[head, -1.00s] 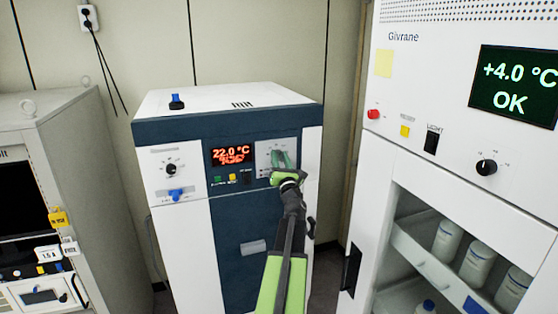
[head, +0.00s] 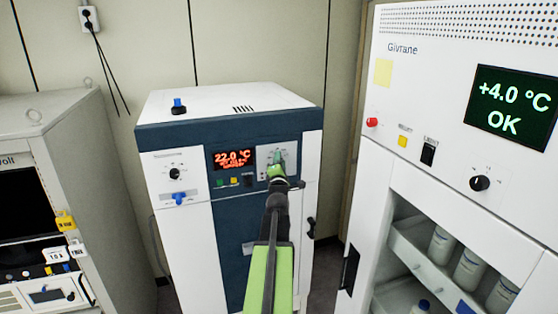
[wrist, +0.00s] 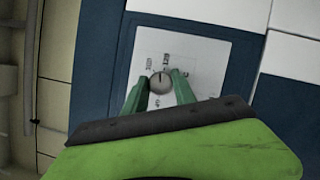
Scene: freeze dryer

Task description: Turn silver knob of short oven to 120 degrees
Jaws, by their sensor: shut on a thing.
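The short oven (head: 230,95) is a white and dark blue cabinet in the middle of the head view. Its red display (head: 231,158) reads 22.0 °C, with a smaller line below too blurred to read. The silver knob (wrist: 161,82) sits on a pale dial plate (wrist: 190,52) at the upper right of the oven front. My gripper (wrist: 160,90) has one green finger on each side of the knob and is shut on it. In the head view my gripper (head: 277,160) hides the knob.
A black knob (head: 174,174) and a blue handle (head: 179,198) are on the oven's left panel. Green and yellow buttons sit under the display. The Givrane cabinet (head: 440,50) stands close on the right, a grey rack (head: 70,120) on the left.

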